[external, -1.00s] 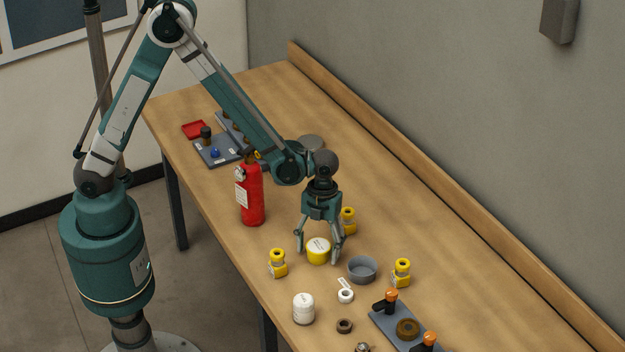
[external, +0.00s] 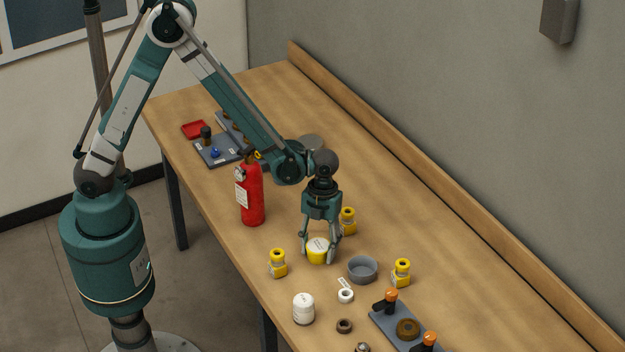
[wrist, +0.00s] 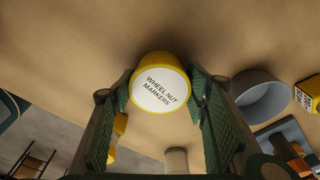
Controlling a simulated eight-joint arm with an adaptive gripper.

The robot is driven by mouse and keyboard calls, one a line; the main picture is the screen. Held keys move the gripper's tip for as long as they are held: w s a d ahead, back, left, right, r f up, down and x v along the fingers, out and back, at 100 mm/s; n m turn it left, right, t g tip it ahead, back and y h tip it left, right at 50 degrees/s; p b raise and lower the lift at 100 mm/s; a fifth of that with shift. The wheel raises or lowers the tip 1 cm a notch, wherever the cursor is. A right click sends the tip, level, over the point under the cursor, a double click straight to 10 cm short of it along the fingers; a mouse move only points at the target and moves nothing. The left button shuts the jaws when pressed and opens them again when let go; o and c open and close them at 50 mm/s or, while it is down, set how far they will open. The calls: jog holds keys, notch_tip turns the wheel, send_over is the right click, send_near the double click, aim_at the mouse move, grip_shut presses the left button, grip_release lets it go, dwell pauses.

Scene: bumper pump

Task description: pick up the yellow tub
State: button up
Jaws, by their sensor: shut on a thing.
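The yellow tub (external: 317,254) has a white lid and stands on the wooden table under my gripper (external: 318,256). In the wrist view the tub (wrist: 160,85) shows its lid, lettered "WHEEL NUT MARKERS", between the two green finger pads of my gripper (wrist: 160,100). The fingers are closed in on the tub from both sides, and it appears to rest at table height.
A grey bowl (external: 362,269) stands close to the right of the tub. A red extinguisher (external: 250,195) and a white jar (external: 303,309) are further off. The table (external: 420,220) is clear toward the wall.

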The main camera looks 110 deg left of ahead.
aim_at(319, 245)
jog(key=shift+r, duration=4.95)
